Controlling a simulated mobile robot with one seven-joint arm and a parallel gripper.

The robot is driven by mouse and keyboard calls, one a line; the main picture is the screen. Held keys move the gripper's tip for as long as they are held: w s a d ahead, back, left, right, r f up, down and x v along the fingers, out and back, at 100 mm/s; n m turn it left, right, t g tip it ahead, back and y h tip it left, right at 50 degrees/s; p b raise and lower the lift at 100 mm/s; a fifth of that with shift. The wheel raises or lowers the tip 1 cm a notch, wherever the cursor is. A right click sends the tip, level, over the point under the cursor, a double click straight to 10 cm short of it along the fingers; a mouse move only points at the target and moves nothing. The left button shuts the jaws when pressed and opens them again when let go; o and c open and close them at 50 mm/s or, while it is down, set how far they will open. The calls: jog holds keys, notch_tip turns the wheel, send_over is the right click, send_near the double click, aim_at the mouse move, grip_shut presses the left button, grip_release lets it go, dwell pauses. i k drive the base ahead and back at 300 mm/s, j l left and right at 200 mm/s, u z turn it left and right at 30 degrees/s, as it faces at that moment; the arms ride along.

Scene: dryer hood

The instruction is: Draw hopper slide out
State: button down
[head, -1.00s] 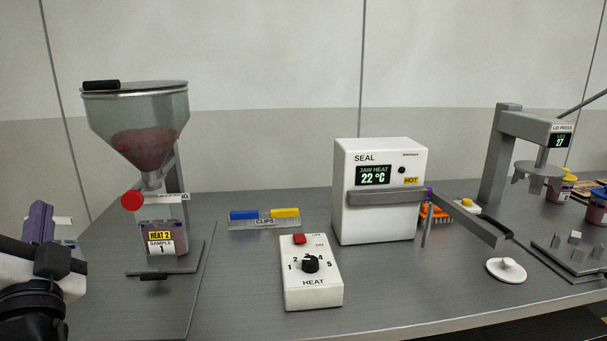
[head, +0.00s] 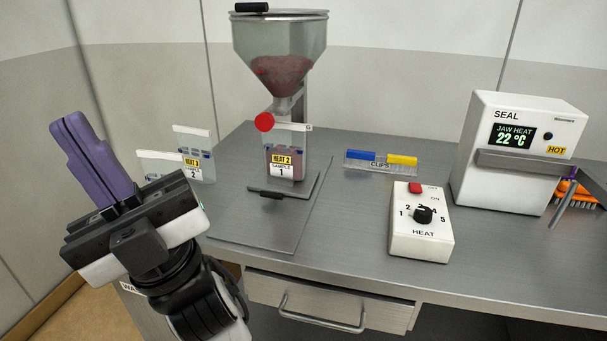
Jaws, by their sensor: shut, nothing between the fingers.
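The hopper (head: 278,55) is a clear funnel with dark red-brown contents, standing at the back of the bench. Below its outlet is a slide plate with a round red knob (head: 264,122) at its left end. A pouch labelled HEAT 2, SAMPLE 1 (head: 285,161) is under the outlet on a small grey platform. My gripper (head: 72,120) has purple fingers pressed together and pointing up, with nothing between them. It is at the left, in front of the bench and well apart from the red knob.
Another labelled pouch (head: 191,165) stands in a clear holder left of the hopper. A clips rack (head: 381,162), a HEAT control box (head: 421,222) and the SEAL machine (head: 518,150) are to the right. A drawer (head: 330,300) is below the bench front.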

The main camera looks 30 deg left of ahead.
aim_at(269, 187)
jog(key=i+l, duration=0.15)
jog(key=l, duration=0.15)
jog(key=i+l+u, duration=0.1)
jog(key=l, duration=0.2)
jog(key=i+l, duration=0.35)
jog(key=l, duration=0.25)
jog(key=l+u, duration=0.1)
jog(key=u, duration=1.45)
